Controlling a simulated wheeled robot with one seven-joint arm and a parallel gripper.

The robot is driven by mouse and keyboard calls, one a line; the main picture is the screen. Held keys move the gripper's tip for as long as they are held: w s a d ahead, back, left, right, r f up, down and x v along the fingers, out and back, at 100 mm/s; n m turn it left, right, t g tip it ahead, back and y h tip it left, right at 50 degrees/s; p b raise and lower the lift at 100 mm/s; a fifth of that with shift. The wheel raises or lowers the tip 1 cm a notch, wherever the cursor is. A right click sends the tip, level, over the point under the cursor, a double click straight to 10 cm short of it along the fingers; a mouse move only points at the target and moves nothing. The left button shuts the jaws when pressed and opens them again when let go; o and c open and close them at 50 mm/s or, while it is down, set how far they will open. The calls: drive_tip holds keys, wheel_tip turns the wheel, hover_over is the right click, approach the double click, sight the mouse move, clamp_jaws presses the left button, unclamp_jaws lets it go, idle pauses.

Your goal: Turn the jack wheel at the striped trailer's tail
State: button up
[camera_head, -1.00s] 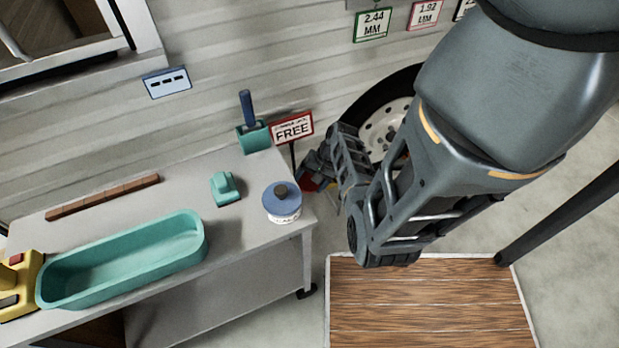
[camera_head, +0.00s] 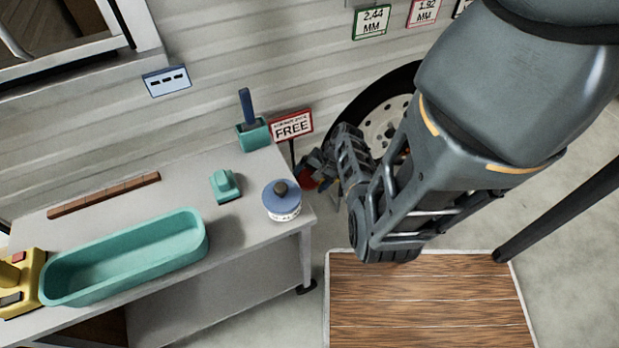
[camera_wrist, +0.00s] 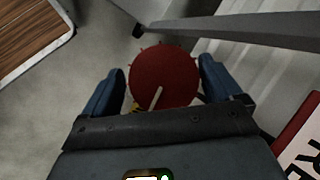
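The jack wheel is a red disc with small knobs around its rim (camera_wrist: 172,68), seen in the wrist view with a pale bar across its lower part. My gripper (camera_wrist: 160,70) is open, with one blue-grey finger on each side of the disc. I cannot tell whether either finger touches it. In the head view my gripper (camera_head: 316,168) is low beside the red FREE sign, and only a bit of red wheel (camera_head: 307,184) shows by it. The grey ribbed trailer wall (camera_head: 240,50) rises behind.
A grey bench (camera_head: 225,240) with a teal tub (camera_head: 130,258) and blue-lidded pot (camera_head: 282,202) stands left of my arm. The FREE sign (camera_head: 292,126), a tyre (camera_head: 385,125) and a wooden platform (camera_head: 425,300) are close by. Bare floor lies at right.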

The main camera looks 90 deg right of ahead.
drive_tip(key=shift+o, duration=0.6)
drive_tip(key=shift+w, duration=0.1)
drive_tip(key=shift+r, duration=0.1)
drive_tip(key=p+v, duration=0.1)
drive_tip(key=v, duration=0.6)
drive_tip(key=shift+s+r, duration=0.25)
drive_tip(key=shift+s, duration=0.1)
